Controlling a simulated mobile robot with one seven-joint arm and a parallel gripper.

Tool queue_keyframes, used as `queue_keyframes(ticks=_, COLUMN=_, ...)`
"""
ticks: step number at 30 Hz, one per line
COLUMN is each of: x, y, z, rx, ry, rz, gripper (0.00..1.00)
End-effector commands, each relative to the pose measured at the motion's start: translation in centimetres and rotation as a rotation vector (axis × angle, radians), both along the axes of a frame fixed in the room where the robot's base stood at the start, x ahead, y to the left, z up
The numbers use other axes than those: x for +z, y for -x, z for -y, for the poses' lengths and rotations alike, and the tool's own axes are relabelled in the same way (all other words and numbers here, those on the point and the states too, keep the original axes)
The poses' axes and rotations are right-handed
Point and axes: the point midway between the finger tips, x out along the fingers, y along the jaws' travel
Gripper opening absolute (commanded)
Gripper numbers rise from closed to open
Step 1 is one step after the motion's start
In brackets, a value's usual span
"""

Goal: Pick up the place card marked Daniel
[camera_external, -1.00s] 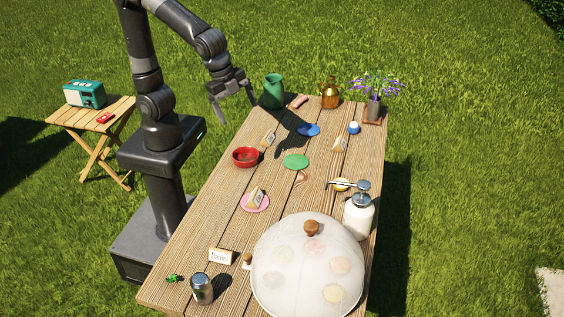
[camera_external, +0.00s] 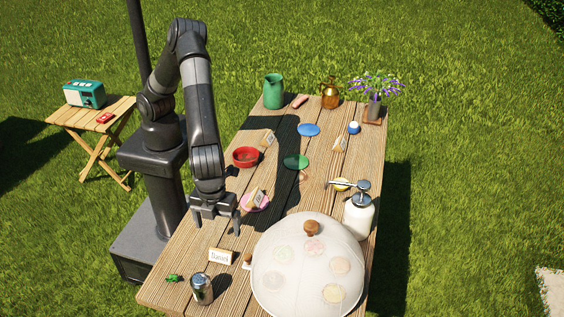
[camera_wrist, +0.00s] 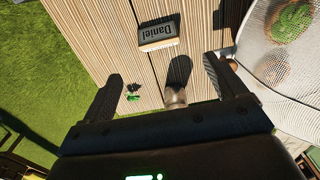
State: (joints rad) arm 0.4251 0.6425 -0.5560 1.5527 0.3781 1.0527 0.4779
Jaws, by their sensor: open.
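The place card marked Daniel (camera_external: 220,257) stands on the near left part of the wooden table (camera_external: 190,274), left of the mesh dome. In the wrist view the Daniel card (camera_wrist: 157,34) shows upside down, ahead of and between my finger tips. My gripper (camera_external: 215,226) is open and empty, above the table and just behind the card in the outside view. In the wrist view its two fingers (camera_wrist: 160,75) are spread wide. The card and the fingers are apart.
A silver can (camera_external: 202,289) and a green beetle-like figure (camera_external: 174,278) are near the card. The mesh food dome (camera_external: 308,265) stands close on the right. A white dispenser (camera_external: 358,217) stands farther right.

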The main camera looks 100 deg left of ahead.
Motion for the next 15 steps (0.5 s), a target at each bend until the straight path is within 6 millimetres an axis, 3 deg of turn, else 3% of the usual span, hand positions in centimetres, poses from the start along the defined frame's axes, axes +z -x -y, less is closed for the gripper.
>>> queue_keyframes(ticks=5, x=-1.3, y=0.1, z=0.5, rx=-0.014, ry=0.000, rz=-0.007, gripper=0.89)
queue_keyframes(ticks=15, x=-5.9, y=0.1, z=0.4, rx=-0.012, ry=0.000, rz=-0.007, gripper=0.89)
